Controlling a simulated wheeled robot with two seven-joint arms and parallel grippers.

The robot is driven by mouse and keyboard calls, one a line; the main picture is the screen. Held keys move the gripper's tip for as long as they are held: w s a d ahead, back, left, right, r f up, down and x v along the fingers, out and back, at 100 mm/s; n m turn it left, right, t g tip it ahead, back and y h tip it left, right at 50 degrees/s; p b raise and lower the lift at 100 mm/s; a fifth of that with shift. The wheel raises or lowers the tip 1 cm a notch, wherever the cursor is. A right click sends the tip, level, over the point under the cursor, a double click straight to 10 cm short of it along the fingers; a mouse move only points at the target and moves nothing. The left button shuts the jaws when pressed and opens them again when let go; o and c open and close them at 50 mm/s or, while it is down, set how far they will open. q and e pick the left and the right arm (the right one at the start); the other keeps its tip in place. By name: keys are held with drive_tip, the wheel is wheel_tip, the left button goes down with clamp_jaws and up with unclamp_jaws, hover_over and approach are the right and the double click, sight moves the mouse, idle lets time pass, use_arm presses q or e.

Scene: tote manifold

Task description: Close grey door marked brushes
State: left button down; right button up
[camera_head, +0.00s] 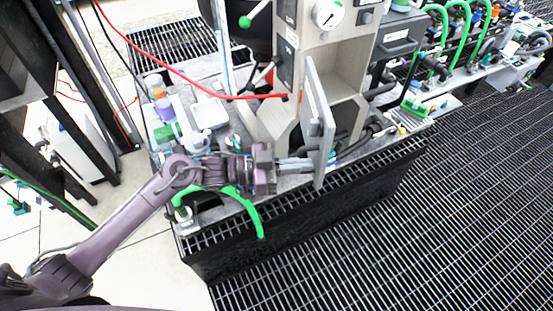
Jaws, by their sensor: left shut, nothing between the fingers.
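The grey door (316,125) stands open on the grey cabinet (340,62), swung out toward me and seen nearly edge-on. The inside of the compartment shows to the right of it. No marking can be read on it from here. My left gripper (302,164) reaches in from the left, with its fingers shut and empty, at the left face of the door near its lower part. The fingertips are at or very near the door; I cannot tell if they touch. My right gripper is not in view.
A gauge (328,14) sits on the cabinet above the compartment. A red cable (190,80) runs to the cabinet from the upper left. Bottles and a white container (209,112) crowd the bench to the left. A green hose (250,212) hangs over the front edge. Grated floor (420,240) lies clear at right.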

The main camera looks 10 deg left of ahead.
use_arm(q)
drive_tip(key=shift+x, duration=0.9)
